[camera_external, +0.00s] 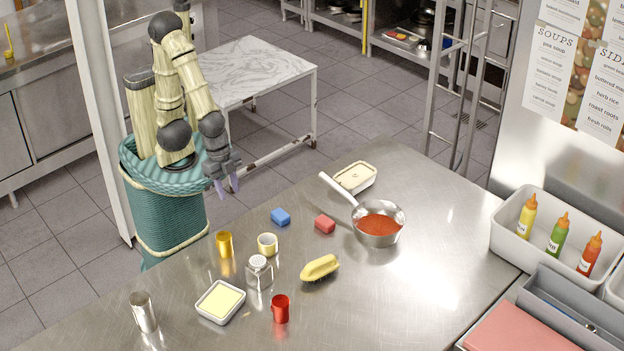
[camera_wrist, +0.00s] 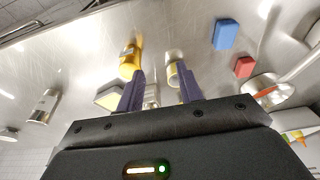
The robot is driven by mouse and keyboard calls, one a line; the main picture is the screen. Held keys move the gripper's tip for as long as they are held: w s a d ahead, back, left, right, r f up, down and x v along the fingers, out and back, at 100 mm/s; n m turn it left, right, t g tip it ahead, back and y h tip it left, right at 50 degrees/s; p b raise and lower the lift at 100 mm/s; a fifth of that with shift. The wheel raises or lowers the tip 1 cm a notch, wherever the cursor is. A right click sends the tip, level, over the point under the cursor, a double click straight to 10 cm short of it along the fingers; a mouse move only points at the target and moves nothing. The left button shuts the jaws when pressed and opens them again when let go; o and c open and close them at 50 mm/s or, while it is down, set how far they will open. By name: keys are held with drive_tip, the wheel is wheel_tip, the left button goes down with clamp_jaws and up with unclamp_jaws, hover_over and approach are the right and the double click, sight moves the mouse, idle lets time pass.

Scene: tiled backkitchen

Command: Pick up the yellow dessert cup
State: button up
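A glossy golden-yellow cup (camera_external: 224,244) stands upright near the left edge of the steel counter. A pale yellow cup (camera_external: 267,245) stands to its right. I cannot tell for certain which is the dessert cup. In the wrist view the golden-yellow cup (camera_wrist: 129,62) shows just beyond the left fingertip, and the pale cup (camera_wrist: 173,75) is partly hidden behind the right finger. My gripper (camera_external: 227,186) is open and empty, above and behind the cups, near the counter's far left edge. Its two purple fingers (camera_wrist: 160,88) are apart in the wrist view.
A glass shaker (camera_external: 259,273), a square dish (camera_external: 220,302), a red cup (camera_external: 281,309) and a steel tumbler (camera_external: 143,312) stand nearby. Blue (camera_external: 281,217) and red (camera_external: 325,224) blocks, a yellow brush-like item (camera_external: 320,268) and a pan (camera_external: 379,240) lie right. The right front counter (camera_external: 420,300) is clear.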

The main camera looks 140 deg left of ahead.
drive_tip(key=shift+o, duration=0.2)
drive_tip(key=o, duration=0.8)
drive_tip(key=shift+o, duration=0.2)
